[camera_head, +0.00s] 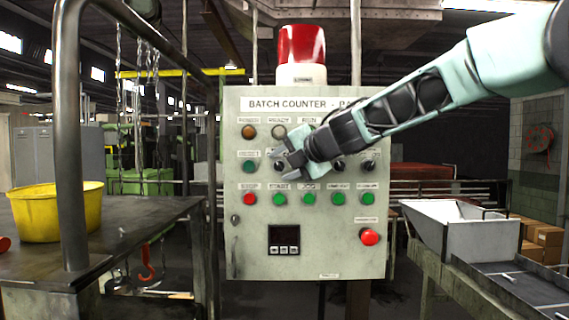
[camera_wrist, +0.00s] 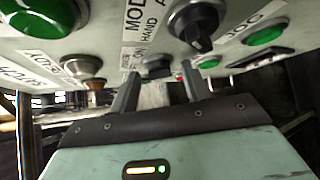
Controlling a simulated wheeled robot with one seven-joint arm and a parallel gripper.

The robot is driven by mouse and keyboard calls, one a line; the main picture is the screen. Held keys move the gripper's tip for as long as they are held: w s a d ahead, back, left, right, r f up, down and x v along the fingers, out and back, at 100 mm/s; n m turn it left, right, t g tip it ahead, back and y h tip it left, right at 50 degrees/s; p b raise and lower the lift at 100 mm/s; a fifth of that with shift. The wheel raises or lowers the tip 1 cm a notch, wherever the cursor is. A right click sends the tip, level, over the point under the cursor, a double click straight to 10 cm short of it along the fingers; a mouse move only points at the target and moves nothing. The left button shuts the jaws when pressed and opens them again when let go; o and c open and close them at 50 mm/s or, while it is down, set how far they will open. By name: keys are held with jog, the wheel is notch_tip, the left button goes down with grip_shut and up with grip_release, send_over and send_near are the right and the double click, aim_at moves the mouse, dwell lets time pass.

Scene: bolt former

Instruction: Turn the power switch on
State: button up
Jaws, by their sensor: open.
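The grey control panel (camera_head: 305,215) faces me, headed "BATCH COUNTER". My gripper (camera_head: 284,165) reaches in from the right, its fingers close to the panel face in the second row, right of a green button (camera_head: 249,166). In the wrist view my gripper (camera_wrist: 161,92) is open with nothing held. A small black switch (camera_wrist: 156,66) shows just beyond and between the fingertips; its label is small and seems to read "ON". I cannot tell its handle position. A larger black selector (camera_wrist: 196,24) beside the "MODE HAND" label is above the right finger.
Two other black selectors (camera_head: 338,165) sit right of my gripper. A row of red and green buttons (camera_head: 308,199) runs below, with a red button (camera_head: 369,237) at lower right. A yellow tub (camera_head: 55,213) stands left; a grey hopper (camera_head: 460,232) stands right.

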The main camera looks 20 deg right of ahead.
jog(key=c, duration=1)
